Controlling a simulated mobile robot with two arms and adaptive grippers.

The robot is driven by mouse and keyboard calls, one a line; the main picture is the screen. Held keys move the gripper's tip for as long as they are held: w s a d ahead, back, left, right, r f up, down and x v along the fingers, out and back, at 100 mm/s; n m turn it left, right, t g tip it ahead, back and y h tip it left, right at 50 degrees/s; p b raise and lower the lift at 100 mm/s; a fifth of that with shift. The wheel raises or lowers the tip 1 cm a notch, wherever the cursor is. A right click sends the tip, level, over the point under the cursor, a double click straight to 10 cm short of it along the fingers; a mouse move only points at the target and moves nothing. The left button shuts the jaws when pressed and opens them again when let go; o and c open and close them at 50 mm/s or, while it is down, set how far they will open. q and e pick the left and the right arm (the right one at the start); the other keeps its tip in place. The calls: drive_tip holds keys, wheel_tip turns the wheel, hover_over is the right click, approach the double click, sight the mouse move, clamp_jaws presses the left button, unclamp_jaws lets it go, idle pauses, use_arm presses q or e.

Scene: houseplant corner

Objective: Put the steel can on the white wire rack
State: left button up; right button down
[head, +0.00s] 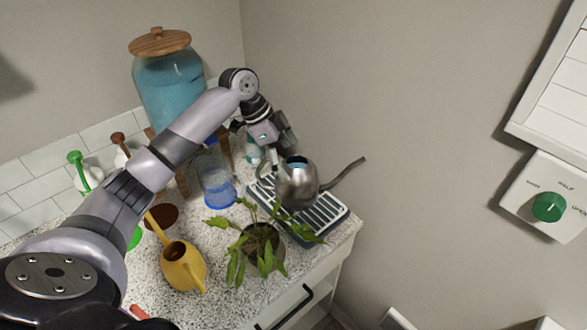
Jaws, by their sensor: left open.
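The steel can (296,187) is a rounded metal watering can with a long spout pointing up to the right. It stands upright on the white wire rack (327,212), whose pale bars run over a dark tray; its base is partly hidden by plant leaves, so exact contact is hard to see. My left gripper (271,148) is open, just behind and above the can's left side, and appears apart from it. Its fingertips are partly hidden. My right gripper is not in view.
A leafy potted plant (261,240) stands close in front of the rack. A yellow watering can (183,266), a blue clear jug (216,184) and a large blue-filled jar (170,88) crowd the counter to the left. The speckled counter (225,293) has bare room at the front.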

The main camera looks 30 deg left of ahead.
use_arm(q)
drive_tip(key=b+v, duration=0.1)
drive_tip(key=v, duration=0.7)
drive_tip(key=shift+a+r, duration=0.1)
drive_tip(key=shift+r, duration=0.05)
